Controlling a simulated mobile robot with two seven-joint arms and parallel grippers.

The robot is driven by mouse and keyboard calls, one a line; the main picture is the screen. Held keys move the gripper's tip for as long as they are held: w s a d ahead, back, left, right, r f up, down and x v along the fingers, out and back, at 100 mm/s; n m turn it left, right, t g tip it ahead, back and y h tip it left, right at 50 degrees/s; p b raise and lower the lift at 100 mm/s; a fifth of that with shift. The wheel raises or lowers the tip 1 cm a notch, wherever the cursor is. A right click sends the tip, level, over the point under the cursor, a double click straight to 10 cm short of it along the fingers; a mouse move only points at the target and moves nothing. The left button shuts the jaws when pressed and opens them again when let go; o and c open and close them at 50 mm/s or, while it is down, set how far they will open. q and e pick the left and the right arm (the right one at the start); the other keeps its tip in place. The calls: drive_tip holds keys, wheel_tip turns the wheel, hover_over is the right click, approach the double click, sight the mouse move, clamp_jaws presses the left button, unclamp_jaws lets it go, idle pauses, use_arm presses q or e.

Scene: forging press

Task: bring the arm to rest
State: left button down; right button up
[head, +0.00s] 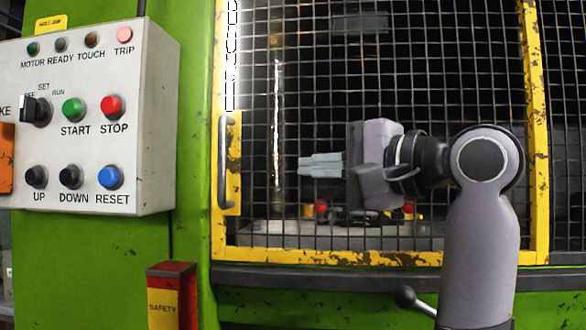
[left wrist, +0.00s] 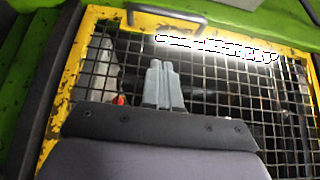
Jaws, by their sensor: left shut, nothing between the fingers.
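My left gripper (head: 303,165) is in front of the mesh guard, with its grey fingers together and nothing between them. My arm bends at a round grey joint at the right and runs down out of the picture. In the left wrist view, the gripper (left wrist: 160,67) shows its two fingers side by side, with the mesh behind them and the handle (left wrist: 166,17) beyond. My right gripper is in neither view.
The yellow-framed mesh guard (head: 536,110) fills the middle and right. A grey control panel (head: 150,120) with buttons and a selector knob is at the left. Below it stands a red and yellow safety box (head: 172,295). A black-knobbed lever (head: 406,296) is at the lower right.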

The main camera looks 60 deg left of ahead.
use_arm(q)
drive_tip(key=shift+d, duration=0.45)
drive_tip(key=shift+w, duration=0.15)
